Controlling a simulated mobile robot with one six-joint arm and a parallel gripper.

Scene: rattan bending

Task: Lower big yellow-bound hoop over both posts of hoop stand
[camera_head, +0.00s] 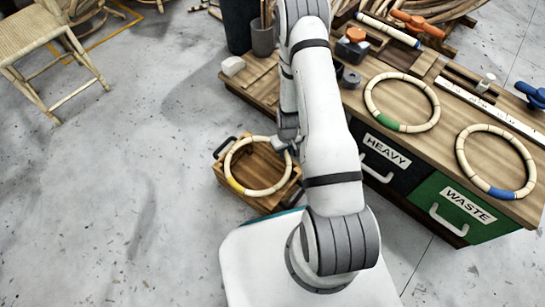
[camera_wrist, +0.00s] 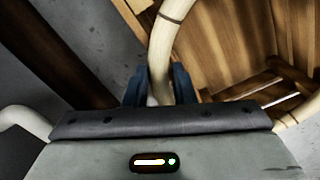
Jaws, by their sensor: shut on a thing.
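The big hoop (camera_head: 228,163) of pale rattan has a yellow binding at its lower left in the head view. My gripper (camera_wrist: 159,92) is shut on the hoop's rim; the pale rod (camera_wrist: 166,42) runs between its dark blue fingers in the wrist view. In the head view my gripper (camera_head: 288,147) is at the hoop's upper right, partly hidden by my arm. The hoop overlaps a wooden box (camera_head: 262,205) with dark handles; its height above the box cannot be told. I cannot make out the hoop stand's two posts in either view.
The workbench (camera_head: 425,148) at right bears a green-bound hoop (camera_head: 369,103), a blue-bound hoop (camera_head: 463,160), a white ruler (camera_head: 488,107) and tools. HEAVY (camera_head: 378,170) and WASTE (camera_head: 462,208) drawers face my base. A woven chair (camera_head: 35,45) stands at upper left. The floor at left is clear.

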